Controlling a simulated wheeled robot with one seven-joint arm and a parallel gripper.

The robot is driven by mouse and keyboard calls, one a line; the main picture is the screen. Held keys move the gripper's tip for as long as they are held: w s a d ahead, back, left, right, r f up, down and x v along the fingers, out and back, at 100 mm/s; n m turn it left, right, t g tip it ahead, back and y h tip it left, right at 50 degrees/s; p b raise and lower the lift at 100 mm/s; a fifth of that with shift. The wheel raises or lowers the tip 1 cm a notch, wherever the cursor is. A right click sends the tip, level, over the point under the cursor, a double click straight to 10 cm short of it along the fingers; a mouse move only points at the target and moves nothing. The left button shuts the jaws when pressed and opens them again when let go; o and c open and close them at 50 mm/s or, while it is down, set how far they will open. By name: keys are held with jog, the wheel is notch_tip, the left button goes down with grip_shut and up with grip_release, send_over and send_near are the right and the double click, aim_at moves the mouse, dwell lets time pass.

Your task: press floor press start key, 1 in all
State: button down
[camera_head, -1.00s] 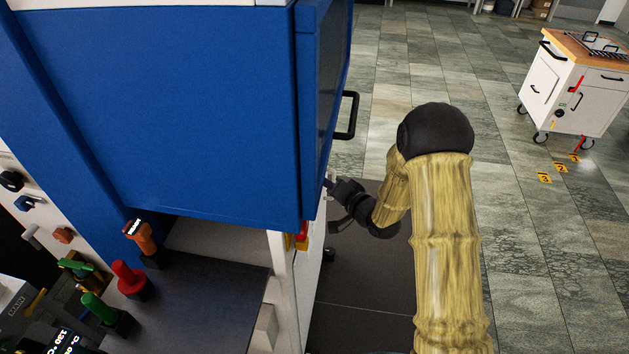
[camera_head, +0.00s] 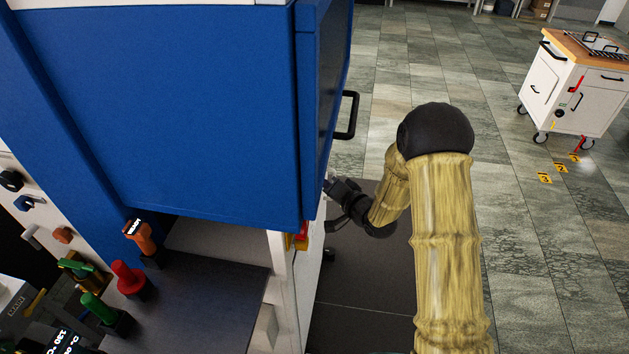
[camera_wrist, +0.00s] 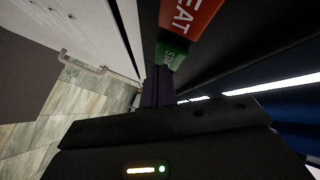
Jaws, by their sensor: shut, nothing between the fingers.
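The floor press is the large blue and white machine (camera_head: 180,110) filling the left of the head view. In the wrist view a green key (camera_wrist: 171,55) with partly readable white lettering lies just beyond my fingertips. A red label or key (camera_wrist: 190,22) with letters ending in "EAT" is above it. My gripper (camera_wrist: 158,78) is shut and empty, its fingertips at the lower edge of the green key; I cannot tell whether they touch. In the head view my gripper (camera_head: 331,186) is at the press's right side, its tips partly hidden by the blue housing.
A black handle (camera_head: 348,115) sticks out from the press above my gripper. Red, green and orange controls (camera_head: 130,278) stand on a dark surface at lower left. A white cart (camera_head: 573,90) stands at far right.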

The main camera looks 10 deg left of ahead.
jog(key=shift+a, duration=0.4)
dwell(0.6)
jog(key=shift+d, duration=0.8)
jog(key=shift+s+d, duration=0.1)
jog(key=shift+d, duration=2.45)
